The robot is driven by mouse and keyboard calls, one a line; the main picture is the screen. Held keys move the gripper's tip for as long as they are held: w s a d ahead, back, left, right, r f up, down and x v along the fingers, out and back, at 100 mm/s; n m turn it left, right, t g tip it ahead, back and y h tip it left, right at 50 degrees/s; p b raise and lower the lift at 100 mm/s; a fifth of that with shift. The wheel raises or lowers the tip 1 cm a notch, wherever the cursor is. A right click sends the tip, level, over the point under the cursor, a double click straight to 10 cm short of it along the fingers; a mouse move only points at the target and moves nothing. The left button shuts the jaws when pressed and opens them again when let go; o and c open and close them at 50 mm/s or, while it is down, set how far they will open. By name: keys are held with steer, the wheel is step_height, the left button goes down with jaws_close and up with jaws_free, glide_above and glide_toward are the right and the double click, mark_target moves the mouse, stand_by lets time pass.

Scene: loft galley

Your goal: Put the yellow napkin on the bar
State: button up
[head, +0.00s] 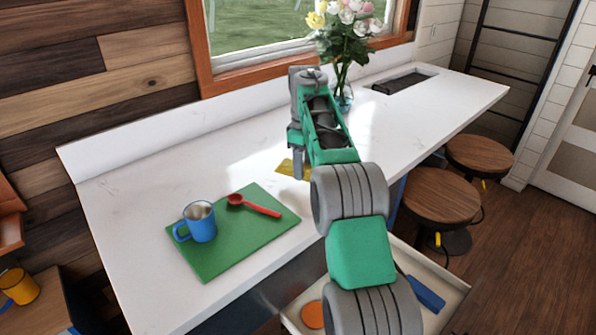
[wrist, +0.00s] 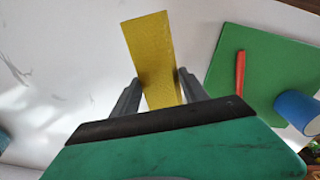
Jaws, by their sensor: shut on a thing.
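The yellow napkin (head: 286,167) is at the white bar's (head: 240,160) middle, right of the green board in the head view. In the wrist view the napkin (wrist: 150,45) is a flat yellow strip between the fingers. My gripper (head: 299,172) points down over the bar and is shut on the napkin; in the wrist view its fingers (wrist: 158,82) flank the strip. The napkin is close to the bar top; I cannot tell whether it touches it. Part of it is hidden behind my gripper in the head view.
A green board (head: 235,248) holds a blue mug (head: 203,222) and a red spoon (head: 262,208). A vase of flowers (head: 343,95) stands behind my arm. An open drawer (head: 452,290) and wooden stools (head: 440,195) are at the front.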

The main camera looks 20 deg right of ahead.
mark_target(300, 185)
steer(key=f, duration=0.1)
steer(key=w+f, duration=0.1)
steer(key=f, duration=0.1)
steer(key=f+b, duration=0.1)
steer(key=f, duration=0.1)
steer(key=shift+w+a, duration=0.25)
steer(key=shift+f, duration=0.1)
steer(key=o, duration=1.3)
steer(key=shift+o, duration=0.2)
